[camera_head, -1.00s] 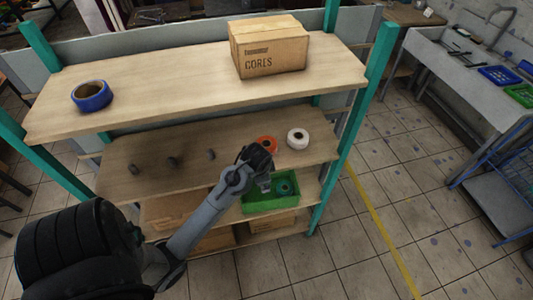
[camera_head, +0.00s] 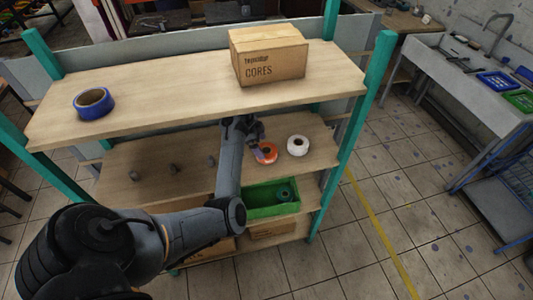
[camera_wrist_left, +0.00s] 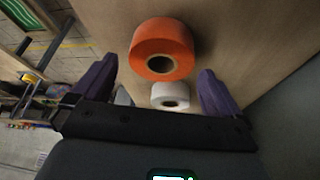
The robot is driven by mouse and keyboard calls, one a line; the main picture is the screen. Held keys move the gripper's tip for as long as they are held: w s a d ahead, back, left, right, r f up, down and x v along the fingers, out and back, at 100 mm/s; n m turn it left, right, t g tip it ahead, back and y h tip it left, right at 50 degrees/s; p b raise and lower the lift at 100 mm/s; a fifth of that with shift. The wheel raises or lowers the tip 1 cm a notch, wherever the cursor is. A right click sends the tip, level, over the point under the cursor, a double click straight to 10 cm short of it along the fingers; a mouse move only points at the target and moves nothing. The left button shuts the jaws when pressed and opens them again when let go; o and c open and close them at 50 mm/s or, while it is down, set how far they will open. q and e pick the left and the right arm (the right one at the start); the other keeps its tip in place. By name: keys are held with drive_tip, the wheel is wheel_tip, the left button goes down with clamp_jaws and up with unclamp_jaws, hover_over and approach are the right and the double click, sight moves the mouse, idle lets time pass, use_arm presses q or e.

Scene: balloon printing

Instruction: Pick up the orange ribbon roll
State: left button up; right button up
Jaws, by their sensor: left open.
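The orange ribbon roll (camera_head: 268,155) lies on the middle shelf of the rack, to the left of a white roll (camera_head: 298,146). In the left wrist view the orange roll (camera_wrist_left: 164,46) sits ahead of the jaws, with the white roll (camera_wrist_left: 170,97) below it in the picture. My left gripper (camera_head: 259,146) is at the orange roll's left edge and partly covers it in the head view. Its two purple fingers (camera_wrist_left: 154,85) are spread apart with nothing held between them. My right gripper is not in view.
Several small grey pegs (camera_head: 173,169) stand on the middle shelf's left. A green bin (camera_head: 262,212) sits below. A teal post (camera_head: 352,125) bounds the right.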

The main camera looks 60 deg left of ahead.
sight(266, 150)
use_arm(q)
drive_tip(key=x, duration=0.4)
drive_tip(key=shift+w+r+p, duration=0.15)
drive_tip(key=shift+w+p, duration=0.1)
drive_tip(key=shift+p, duration=0.05)
drive_tip(key=shift+w+d+f, duration=0.1)
drive_tip(key=shift+w+f, duration=0.05)
drive_tip(key=shift+f, duration=0.4)
drive_tip(key=shift+c, duration=0.2)
drive_tip(key=c, duration=0.7)
drive_tip(key=shift+r, duration=0.15)
